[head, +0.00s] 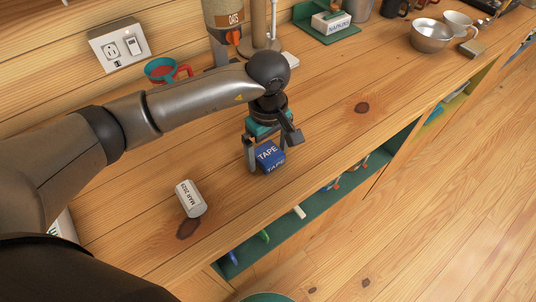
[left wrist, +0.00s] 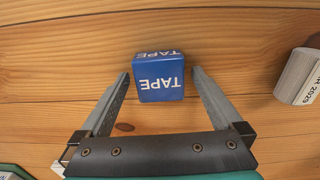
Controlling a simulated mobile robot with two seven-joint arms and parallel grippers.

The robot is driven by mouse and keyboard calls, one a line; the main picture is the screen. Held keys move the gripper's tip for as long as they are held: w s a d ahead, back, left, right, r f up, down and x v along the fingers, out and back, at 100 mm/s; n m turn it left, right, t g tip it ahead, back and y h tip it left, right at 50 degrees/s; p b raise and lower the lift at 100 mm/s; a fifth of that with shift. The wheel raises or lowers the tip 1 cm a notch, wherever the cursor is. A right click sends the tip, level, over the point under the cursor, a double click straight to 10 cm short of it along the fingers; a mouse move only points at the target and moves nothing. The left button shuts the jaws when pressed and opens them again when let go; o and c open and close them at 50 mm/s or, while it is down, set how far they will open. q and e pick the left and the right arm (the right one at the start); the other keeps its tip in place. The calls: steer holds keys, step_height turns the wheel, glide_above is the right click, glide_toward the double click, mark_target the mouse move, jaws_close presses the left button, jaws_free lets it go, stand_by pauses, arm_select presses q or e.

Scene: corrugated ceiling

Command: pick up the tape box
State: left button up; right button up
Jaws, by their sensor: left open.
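The tape box (head: 270,157) is a small blue box with white "TAPE" lettering, lying on the wooden counter. In the left wrist view the tape box (left wrist: 159,78) sits between the tips of my open left gripper (left wrist: 160,82). A gap shows on each side of it, and the fingers do not appear to press on it. In the head view my left gripper (head: 266,160) reaches down over the box, with one finger at its left side. My right gripper is not in view.
A white labelled roll (head: 190,198) lies on the counter left of the box; it also shows in the left wrist view (left wrist: 299,76). A red and teal mug (head: 161,70) and an oats container (head: 224,22) stand at the back. The counter's front edge and an open shelf are close by.

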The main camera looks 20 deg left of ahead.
arm_select(q)
steer(key=shift+f, duration=0.3)
steer(key=shift+c, duration=0.4)
steer(key=c, duration=1.2)
steer(key=shift+r, duration=0.15)
steer(key=shift+c, duration=0.2)
